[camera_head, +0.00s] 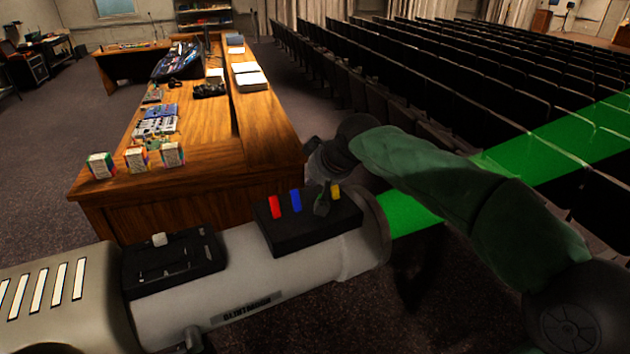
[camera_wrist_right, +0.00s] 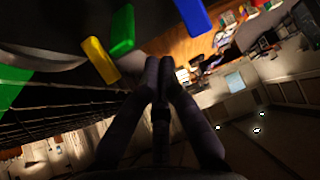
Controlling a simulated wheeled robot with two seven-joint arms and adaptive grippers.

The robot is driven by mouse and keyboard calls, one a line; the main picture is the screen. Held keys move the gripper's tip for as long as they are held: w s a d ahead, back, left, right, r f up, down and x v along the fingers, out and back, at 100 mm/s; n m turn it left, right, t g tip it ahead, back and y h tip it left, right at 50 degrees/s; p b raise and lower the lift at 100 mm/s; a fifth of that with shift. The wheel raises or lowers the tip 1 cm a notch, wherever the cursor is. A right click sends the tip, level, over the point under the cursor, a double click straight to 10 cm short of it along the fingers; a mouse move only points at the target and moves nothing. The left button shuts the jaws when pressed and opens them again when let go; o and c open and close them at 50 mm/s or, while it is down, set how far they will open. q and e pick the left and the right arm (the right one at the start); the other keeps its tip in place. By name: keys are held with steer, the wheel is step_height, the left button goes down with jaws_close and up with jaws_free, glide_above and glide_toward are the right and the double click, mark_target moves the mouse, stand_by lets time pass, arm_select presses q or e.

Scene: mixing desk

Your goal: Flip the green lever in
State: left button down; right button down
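A black box with a row of coloured levers (camera_head: 300,232) sits on a pale cylindrical machine (camera_head: 285,283). The red lever (camera_head: 275,207), blue lever (camera_head: 296,200) and yellow lever (camera_head: 336,190) stick up from it. My right gripper (camera_head: 322,206) is at the box between blue and yellow, largely covering the green lever's place in the head view. In the right wrist view, the green lever (camera_wrist_right: 122,32) stands between yellow and blue. My right fingers (camera_wrist_right: 160,72) meet at their tips, with no lever visible between them. Whether they touch the green lever is unclear. My left gripper is out of view.
A second black box with a pale knob (camera_head: 173,262) sits left on the machine. Behind it stands a wooden desk (camera_head: 145,218) bearing small boxes, electronics and papers. Rows of dark seats (camera_head: 420,75) fill the right side.

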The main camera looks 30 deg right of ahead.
steer(key=shift+s+r, duration=0.2)
steer(key=shift+r, duration=0.35)
steer(key=shift+w+r+p, duration=0.1)
steer(key=shift+p, duration=0.25)
steer(key=shift+r, duration=0.1)
steer(key=v, duration=1.2)
